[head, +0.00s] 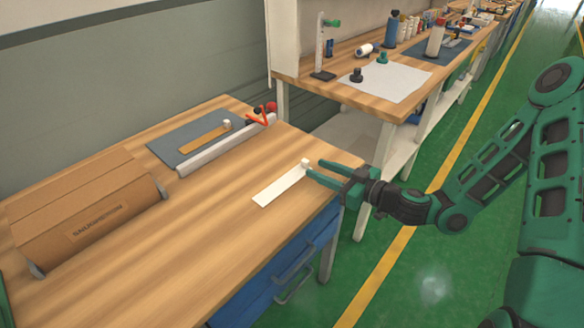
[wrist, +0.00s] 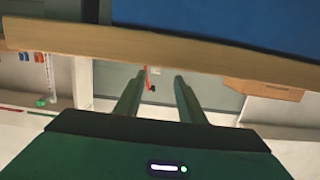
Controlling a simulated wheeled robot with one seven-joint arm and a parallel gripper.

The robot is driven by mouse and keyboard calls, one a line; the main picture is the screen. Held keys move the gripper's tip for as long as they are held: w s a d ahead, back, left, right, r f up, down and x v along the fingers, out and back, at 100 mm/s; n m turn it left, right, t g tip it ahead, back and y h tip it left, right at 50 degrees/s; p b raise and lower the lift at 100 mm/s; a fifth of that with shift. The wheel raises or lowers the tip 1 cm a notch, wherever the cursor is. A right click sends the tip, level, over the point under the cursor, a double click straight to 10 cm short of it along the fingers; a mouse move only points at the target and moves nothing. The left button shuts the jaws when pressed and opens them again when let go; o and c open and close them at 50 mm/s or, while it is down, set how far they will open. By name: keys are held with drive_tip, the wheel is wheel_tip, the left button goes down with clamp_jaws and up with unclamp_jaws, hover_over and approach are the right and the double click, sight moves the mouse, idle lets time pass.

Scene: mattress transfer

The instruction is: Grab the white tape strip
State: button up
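The white tape strip (head: 281,187) lies flat on the wooden table near its front-right edge. A small white block (head: 305,164) stands at its far right end. My gripper (head: 315,167) reaches in from the right over the table edge. Its two fingers are spread apart with nothing visibly held, and their tips are close to the block. I cannot tell whether they touch it. In the wrist view my two fingers (wrist: 159,76) are also apart, with the table edge (wrist: 190,57) across the top. The strip does not show there.
A brown cardboard-coloured box (head: 85,208) sits at the table's left. A grey mat (head: 170,147) with an orange-brown strip (head: 204,139), a white rail (head: 225,145) and a red-handled tool (head: 262,114) lie behind. Blue drawers (head: 265,290) are below. Another workbench (head: 340,92) stands farther back.

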sight(295, 162)
drive_tip(key=x, duration=1.1)
drive_tip(key=shift+w+d, duration=0.25)
drive_tip(key=shift+w, duration=0.1)
drive_tip(key=shift+c, duration=0.2)
clamp_jaws()
